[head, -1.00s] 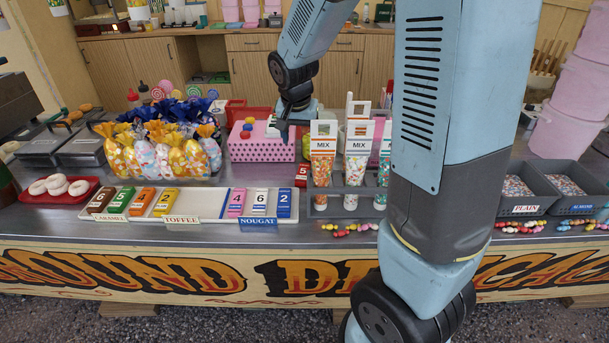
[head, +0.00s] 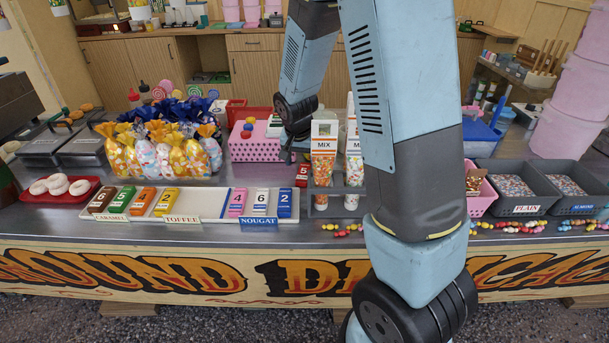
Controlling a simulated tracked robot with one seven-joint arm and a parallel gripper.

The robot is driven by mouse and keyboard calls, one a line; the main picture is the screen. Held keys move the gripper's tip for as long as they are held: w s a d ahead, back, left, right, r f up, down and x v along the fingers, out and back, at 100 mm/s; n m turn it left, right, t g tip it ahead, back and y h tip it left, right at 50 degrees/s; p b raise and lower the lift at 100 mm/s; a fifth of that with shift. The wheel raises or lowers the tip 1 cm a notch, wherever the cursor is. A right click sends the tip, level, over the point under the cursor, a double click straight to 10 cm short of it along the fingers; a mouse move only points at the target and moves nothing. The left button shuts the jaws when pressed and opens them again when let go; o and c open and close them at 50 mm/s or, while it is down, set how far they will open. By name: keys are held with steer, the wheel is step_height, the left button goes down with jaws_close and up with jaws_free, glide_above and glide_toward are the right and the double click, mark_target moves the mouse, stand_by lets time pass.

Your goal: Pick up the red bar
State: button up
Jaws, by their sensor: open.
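The red bar (head: 302,174) lies on the counter behind the right end of the white bar tray (head: 215,211), just left of the rack of MIX cups. Only part of it shows, with a pale number on it. My gripper (head: 287,156) is open and empty. It points down above and slightly left of the red bar in the picture, in front of the pink dotted box. Its fingertips are small and dark here, and I cannot tell their exact height over the bar. The tray holds brown, green, orange and yellow bars at left, and pink, white and blue bars at right.
The grey rack (head: 337,202) with tall MIX cups (head: 323,160) stands close right of the red bar. A pink dotted box (head: 254,150) stands behind left. Wrapped sweet bags (head: 165,155) stand at left. My arm hides part of the counter at right.

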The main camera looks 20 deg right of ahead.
mark_target(303, 171)
steer(key=shift+d+x, duration=0.15)
steer(key=shift+x, duration=1.1)
steer(key=shift+d+x, duration=0.1)
steer(key=shift+x, duration=1.1)
steer(key=c, duration=1.2)
